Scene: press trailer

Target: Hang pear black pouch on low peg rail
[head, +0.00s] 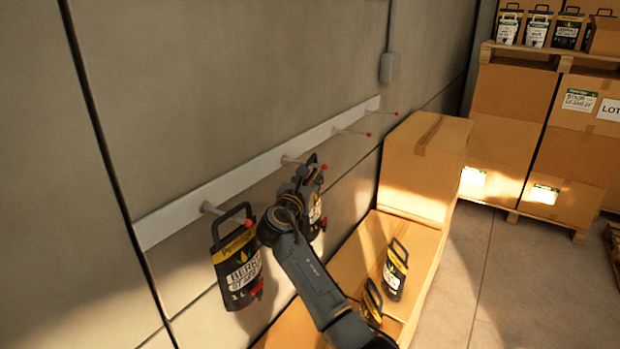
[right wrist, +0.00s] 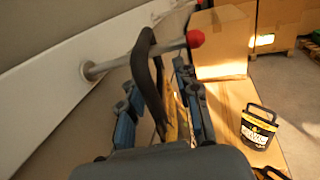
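A black pouch with a handle (head: 316,212) is at the second peg from the near end of the white peg rail (head: 240,176). Its label is mostly hidden by my right gripper (head: 308,180). In the right wrist view, its black handle (right wrist: 154,88) loops at the peg (right wrist: 135,58) and seems to go around it. My right gripper (right wrist: 160,90) has a finger on each side of the pouch, with a visible gap on the left, so it looks open. My left gripper is not in view.
Another black pouch (head: 236,262) hangs on the nearest peg. The far pegs (head: 352,132) are bare. Two pouches (head: 396,268) (head: 372,302) stand on cardboard boxes (head: 360,250) below the rail. Stacked boxes (head: 512,110) stand at the back right; floor there is clear.

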